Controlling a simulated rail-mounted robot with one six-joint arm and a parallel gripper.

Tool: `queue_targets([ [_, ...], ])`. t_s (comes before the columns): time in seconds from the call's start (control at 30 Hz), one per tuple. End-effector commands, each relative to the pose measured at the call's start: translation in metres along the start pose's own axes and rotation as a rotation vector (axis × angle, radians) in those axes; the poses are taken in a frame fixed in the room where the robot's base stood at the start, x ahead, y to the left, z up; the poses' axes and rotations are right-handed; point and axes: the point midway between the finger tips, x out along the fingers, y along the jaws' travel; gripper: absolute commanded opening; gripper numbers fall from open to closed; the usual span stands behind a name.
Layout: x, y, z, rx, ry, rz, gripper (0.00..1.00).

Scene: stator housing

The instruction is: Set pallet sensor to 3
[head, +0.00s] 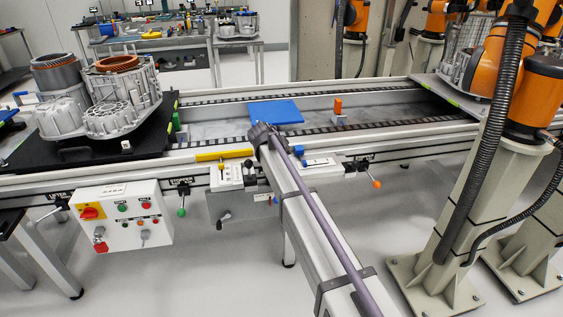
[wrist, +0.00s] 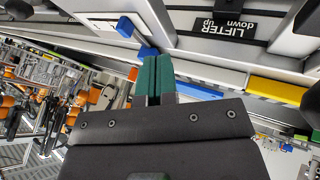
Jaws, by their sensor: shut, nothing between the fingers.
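I cannot make out any part labelled as the pallet sensor. A grey-white box (head: 227,178) with small levers hangs on the conveyor's front rail, left of my arm; its markings are too small to read. My arm reaches over the rail in the head view, and its dark end (head: 262,134) hides part of the rail; the fingertips are not clear there. In the wrist view my gripper (wrist: 152,78) has green fingers shut together with nothing between them.
A control box (head: 120,213) with a red-yellow switch and buttons hangs at the left. Levers with a green knob (head: 181,212) and an orange knob (head: 376,184) stick out from the rail. A blue plate (head: 275,111) lies on the conveyor. Metal housings (head: 122,97) stand at left.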

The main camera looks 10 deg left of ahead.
Motion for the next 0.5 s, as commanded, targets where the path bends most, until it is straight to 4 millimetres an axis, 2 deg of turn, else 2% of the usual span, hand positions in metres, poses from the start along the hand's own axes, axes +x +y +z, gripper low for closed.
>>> queue_targets([
  [0.03,0.021,-0.004,0.004,0.001,-0.001,0.001,0.0],
  [0.23,0.063,-0.004,0.004,0.001,-0.001,-0.001,0.0],
  [0.3,0.061,0.014,0.001,0.002,-0.002,0.0,0.0],
  [0.5,0.07,0.033,0.001,0.0,-0.002,0.0,0.0],
])
